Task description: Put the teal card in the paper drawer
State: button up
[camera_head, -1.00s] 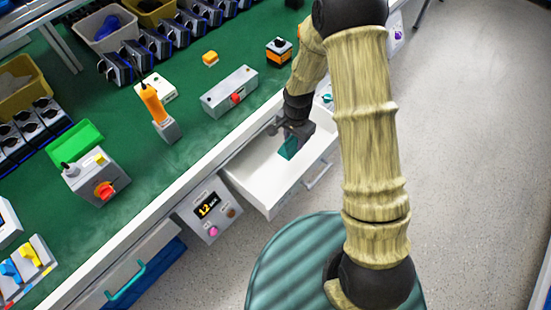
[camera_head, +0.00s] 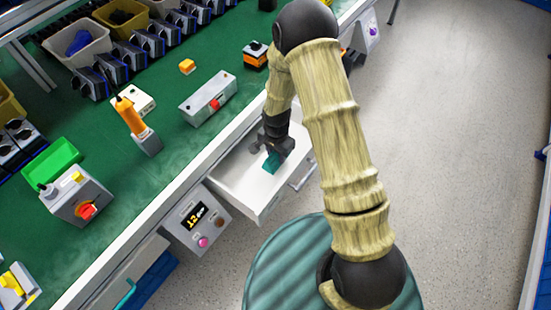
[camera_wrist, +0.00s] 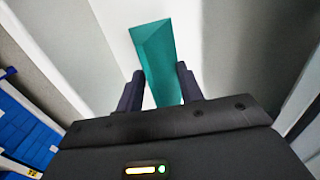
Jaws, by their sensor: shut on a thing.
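My gripper (camera_head: 272,148) points down into an open white drawer (camera_head: 245,196) under the green bench. It is shut on the teal card (camera_head: 271,163), which hangs at or inside the drawer opening. In the wrist view the teal card (camera_wrist: 157,62) sits between the two dark fingers (camera_wrist: 160,92), with its far end sticking out past them over the white drawer interior (camera_wrist: 215,45). I cannot tell whether the card touches the drawer floor.
On the bench are a grey box with a red knob (camera_head: 208,101), an orange-handled tool (camera_head: 132,118), a green tray (camera_head: 52,160) and a red rotary switch (camera_head: 87,210). The floor at right is clear.

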aim_at(276, 159)
jog(key=shift+f, duration=1.9)
jog(key=o, duration=1.1)
jog(key=shift+c, duration=0.2)
notch_tip(276, 159, up, 12)
jog(key=shift+r+p, duration=0.1)
jog(key=shift+p, duration=0.2)
